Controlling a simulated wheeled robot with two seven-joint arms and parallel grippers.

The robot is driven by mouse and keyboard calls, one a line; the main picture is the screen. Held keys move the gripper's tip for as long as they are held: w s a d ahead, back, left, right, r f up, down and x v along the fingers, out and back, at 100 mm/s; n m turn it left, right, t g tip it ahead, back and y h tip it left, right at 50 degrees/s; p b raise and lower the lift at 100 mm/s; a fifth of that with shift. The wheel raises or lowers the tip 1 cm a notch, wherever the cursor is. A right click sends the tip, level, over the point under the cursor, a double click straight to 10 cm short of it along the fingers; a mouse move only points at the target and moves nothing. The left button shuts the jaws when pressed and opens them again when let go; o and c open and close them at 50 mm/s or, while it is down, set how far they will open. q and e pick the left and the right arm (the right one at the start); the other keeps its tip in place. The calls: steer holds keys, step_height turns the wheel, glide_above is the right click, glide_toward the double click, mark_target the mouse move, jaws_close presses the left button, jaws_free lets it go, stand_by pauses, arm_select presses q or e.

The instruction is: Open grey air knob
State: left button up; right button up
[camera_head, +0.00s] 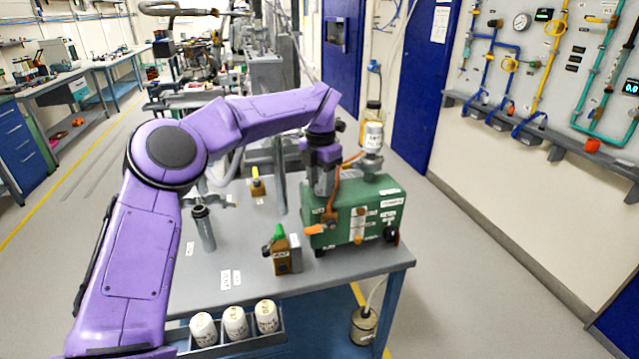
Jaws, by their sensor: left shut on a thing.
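My left gripper (327,200) points down at the left front of a green box-shaped unit (372,212) on the grey bench. It is shut on a small part there, which I take to be the grey air knob. The fingers hide most of that part, so its turn position cannot be told. An orange lever (315,230) sticks out to the left just below the fingertips. A brown valve block (282,262) with a green handle (277,232) stands apart, to the left of the green unit. My right gripper is not in view.
A white-labelled bottle (373,137) stands on the green unit. A dark grey cylinder (204,230) stands at the bench's left. A front tray (240,347) holds three white containers. The bench middle (240,255) is mostly clear. A piped panel is on the right wall.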

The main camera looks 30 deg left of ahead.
arm_select(q)
steer(key=n, duration=0.2)
steer(key=n+b, duration=0.1)
steer(key=n, duration=0.1)
steer(key=shift+d+f+n, duration=0.15)
steer(key=shift+f+n, duration=0.15)
steer(key=shift+f, duration=0.05)
steer(key=n+b, duration=0.3)
steer(key=n, duration=0.2)
steer(key=shift+d, duration=0.1)
steer(key=n+b, duration=0.3)
steer(key=n, duration=0.2)
steer(key=shift+w+f+n, duration=0.1)
steer(key=shift+w+n, duration=0.05)
steer(key=shift+n, duration=0.25)
steer(key=shift+w+n+b, duration=0.1)
steer(key=shift+n+b, duration=0.95)
steer(key=shift+n, duration=1.25)
steer(key=shift+r, duration=0.2)
steer(key=o, duration=1)
steer(key=shift+o, duration=0.2)
steer(key=shift+a, duration=0.2)
steer(key=shift+r, duration=0.1)
